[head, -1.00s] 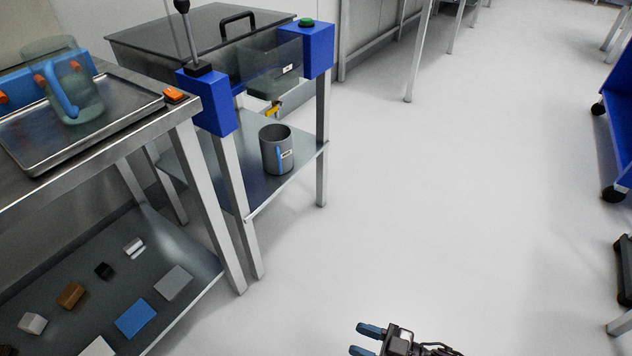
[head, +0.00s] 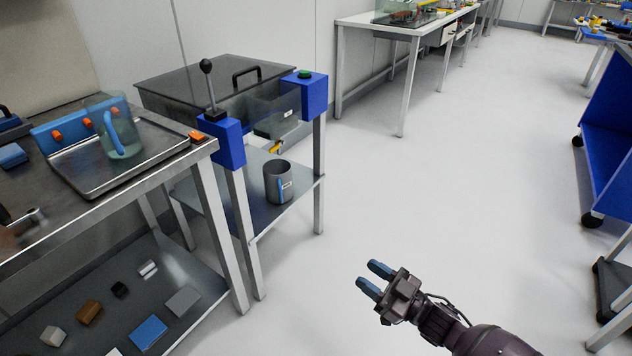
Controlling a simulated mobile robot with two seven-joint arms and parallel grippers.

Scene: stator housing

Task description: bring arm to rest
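My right gripper (head: 374,279) is in the lower middle of the head view, over the bare floor. Its two blue-tipped fingers are apart with nothing between them. They point up and left, toward the benches, and touch nothing. The arm comes in from the bottom right. My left gripper does not show.
A steel bench (head: 205,148) with a tray (head: 88,183) and a clear jug (head: 122,140) stands at left. Beside it is a blue-cornered station (head: 230,143) with a grey mug (head: 277,182) on its lower shelf. A blue cart (head: 610,150) stands right. The floor (head: 450,180) between is clear.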

